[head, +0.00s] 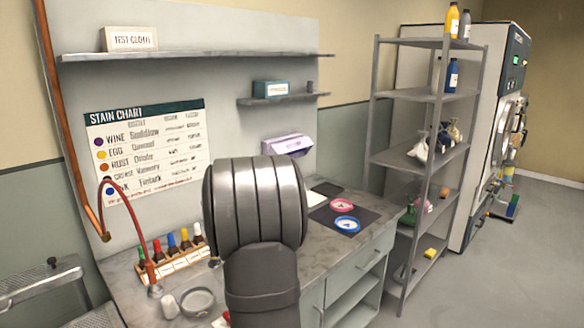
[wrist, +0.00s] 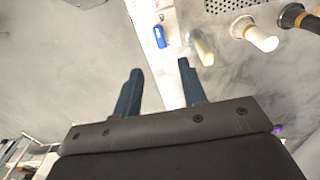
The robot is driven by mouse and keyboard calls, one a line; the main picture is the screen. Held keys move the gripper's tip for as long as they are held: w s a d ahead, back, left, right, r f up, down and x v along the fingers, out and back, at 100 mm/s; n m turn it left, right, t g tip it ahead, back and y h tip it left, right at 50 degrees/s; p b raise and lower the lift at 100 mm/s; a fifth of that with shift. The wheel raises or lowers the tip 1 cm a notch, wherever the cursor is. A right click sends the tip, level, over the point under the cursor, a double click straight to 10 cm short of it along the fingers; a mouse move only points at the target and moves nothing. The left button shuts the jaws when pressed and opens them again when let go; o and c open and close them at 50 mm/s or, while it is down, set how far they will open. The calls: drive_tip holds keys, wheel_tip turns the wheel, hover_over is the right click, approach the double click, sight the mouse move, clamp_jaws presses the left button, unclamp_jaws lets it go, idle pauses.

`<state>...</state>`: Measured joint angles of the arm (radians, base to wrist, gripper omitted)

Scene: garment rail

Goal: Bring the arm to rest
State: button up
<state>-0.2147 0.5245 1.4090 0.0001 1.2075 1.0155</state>
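My arm (head: 255,210) stands in the foreground of the head view, its thick grey link in front of the workbench. My gripper is hidden in the head view. In the wrist view my gripper (wrist: 160,82) has its two dark blue fingers well apart, with nothing held between them. A pale strip and grey surface show beyond the fingertips.
The workbench (head: 125,262) holds a rack of coloured bottles (head: 175,258), a round dish (head: 198,301) and a dark mat with pink and blue rings. A shelf unit (head: 375,110) stands right. Several pale cylinders, including one (wrist: 202,48), lie beyond my fingers.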

wheel_tip(320, 180, down, 11)
drive_tip(key=shift+r, duration=0.15)
drive_tip(key=shift+f, duration=0.35)
drive_tip(key=n, duration=1)
drive_tip(key=shift+r, duration=0.1)
drive_tip(key=n, duration=0.7)
